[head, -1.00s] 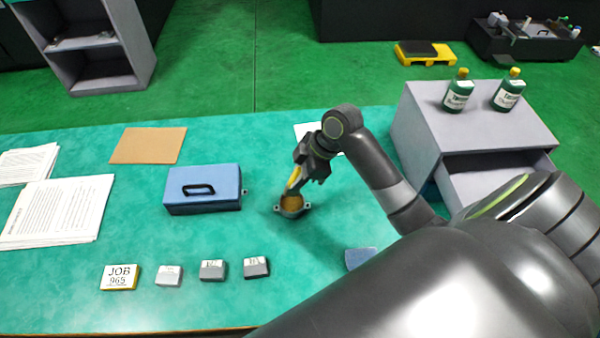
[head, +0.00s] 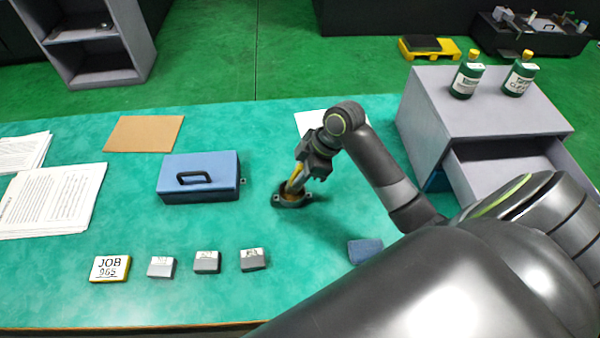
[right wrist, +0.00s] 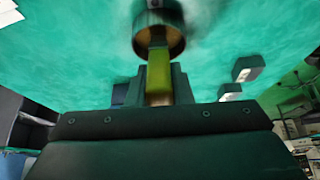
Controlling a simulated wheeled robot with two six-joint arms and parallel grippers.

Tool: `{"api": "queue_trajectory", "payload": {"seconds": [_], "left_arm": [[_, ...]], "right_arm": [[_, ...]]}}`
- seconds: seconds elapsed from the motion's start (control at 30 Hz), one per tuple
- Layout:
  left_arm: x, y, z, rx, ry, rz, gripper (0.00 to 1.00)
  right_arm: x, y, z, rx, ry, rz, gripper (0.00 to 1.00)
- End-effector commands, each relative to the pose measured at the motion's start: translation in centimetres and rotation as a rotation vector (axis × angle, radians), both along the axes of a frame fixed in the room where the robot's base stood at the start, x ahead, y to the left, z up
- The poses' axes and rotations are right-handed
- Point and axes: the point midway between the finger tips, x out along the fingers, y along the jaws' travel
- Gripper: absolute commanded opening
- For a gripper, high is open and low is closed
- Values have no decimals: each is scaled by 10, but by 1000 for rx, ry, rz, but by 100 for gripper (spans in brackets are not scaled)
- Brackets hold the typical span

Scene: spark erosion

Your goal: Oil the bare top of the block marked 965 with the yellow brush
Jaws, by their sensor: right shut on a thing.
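My right gripper (head: 313,166) is shut on the yellow brush (head: 296,178). The brush's lower end is in a small dark round pot (head: 290,196) with side lugs. In the right wrist view the brush (right wrist: 158,75) runs from the jaws into the pot's mouth (right wrist: 158,32); its tip is hidden. Three small grey blocks stand in a row near the front edge: left (head: 161,267), middle (head: 207,262) and right (head: 253,260). Their markings are too small to read. A yellow-edged sign (head: 110,268) beside them reads JOB 965. My left gripper is not in view.
A blue box with a handle (head: 199,190) stands left of the pot. A blue pad (head: 364,250) lies near my right arm. Papers (head: 50,200) lie at left. A grey cabinet (head: 480,100) with an open drawer and two green bottles stands at right.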

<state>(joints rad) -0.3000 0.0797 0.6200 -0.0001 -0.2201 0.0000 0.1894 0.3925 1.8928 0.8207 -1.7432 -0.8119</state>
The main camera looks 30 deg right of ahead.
Motion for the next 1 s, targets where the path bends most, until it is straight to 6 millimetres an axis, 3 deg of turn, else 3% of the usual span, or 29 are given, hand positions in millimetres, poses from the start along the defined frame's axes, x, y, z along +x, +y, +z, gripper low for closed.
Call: {"api": "queue_trajectory", "payload": {"seconds": [1.0], "left_arm": [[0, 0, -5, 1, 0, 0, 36]], "right_arm": [[0, 0, -10, 0, 1, 0, 0]]}}
